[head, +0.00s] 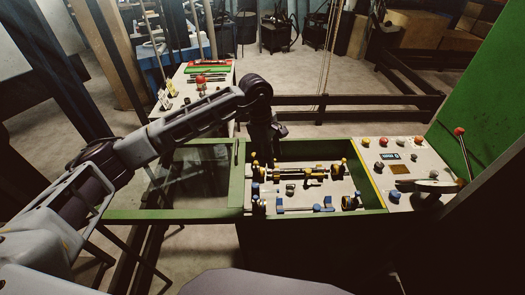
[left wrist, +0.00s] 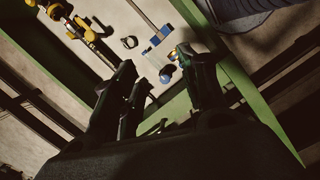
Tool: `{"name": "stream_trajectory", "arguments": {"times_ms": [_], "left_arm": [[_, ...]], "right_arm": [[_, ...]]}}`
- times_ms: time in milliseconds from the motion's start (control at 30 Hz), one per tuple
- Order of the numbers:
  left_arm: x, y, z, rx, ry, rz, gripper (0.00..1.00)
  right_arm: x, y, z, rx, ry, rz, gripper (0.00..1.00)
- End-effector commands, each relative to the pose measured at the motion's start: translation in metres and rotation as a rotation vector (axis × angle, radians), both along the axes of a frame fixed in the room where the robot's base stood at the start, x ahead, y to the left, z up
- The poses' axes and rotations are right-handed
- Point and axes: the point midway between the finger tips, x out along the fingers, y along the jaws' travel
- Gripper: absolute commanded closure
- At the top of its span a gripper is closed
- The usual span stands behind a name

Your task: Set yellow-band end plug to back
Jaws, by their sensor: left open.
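My left gripper (head: 272,131) hangs dark at the back edge of the green machine bench in the head view. In the left wrist view its fingers (left wrist: 162,88) are spread, with nothing held between them. A black part with a yellow band (head: 347,202) sits at the front right of the pale fixture plate, beside blue pieces. A similar yellow and black part (head: 262,203) sits at the front left. I cannot tell which of these is the yellow-band end plug. In the left wrist view a round blue piece (left wrist: 167,75) appears between the fingers. My right gripper is not seen.
The pale plate (head: 312,190) carries a yellow-fitted rod (head: 300,172) at the back and a blue-fitted rod (head: 300,209) in front. A control panel (head: 395,165) with buttons and a lever stands at the right. A clear panel (head: 195,178) lies at the left.

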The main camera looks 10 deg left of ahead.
Motion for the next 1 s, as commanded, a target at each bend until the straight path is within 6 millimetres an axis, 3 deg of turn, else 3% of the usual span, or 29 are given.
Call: {"name": "stream_trajectory", "arguments": {"times_ms": [400, 1000], "left_arm": [[-0.01, -0.027, -0.002, -0.107, 0.019, 0.004, 0.57], [-0.011, -0.028, -0.002, -0.111, 0.019, 0.004, 0.57]], "right_arm": [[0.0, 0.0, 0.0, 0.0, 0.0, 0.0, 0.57], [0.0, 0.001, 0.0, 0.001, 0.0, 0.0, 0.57]]}}
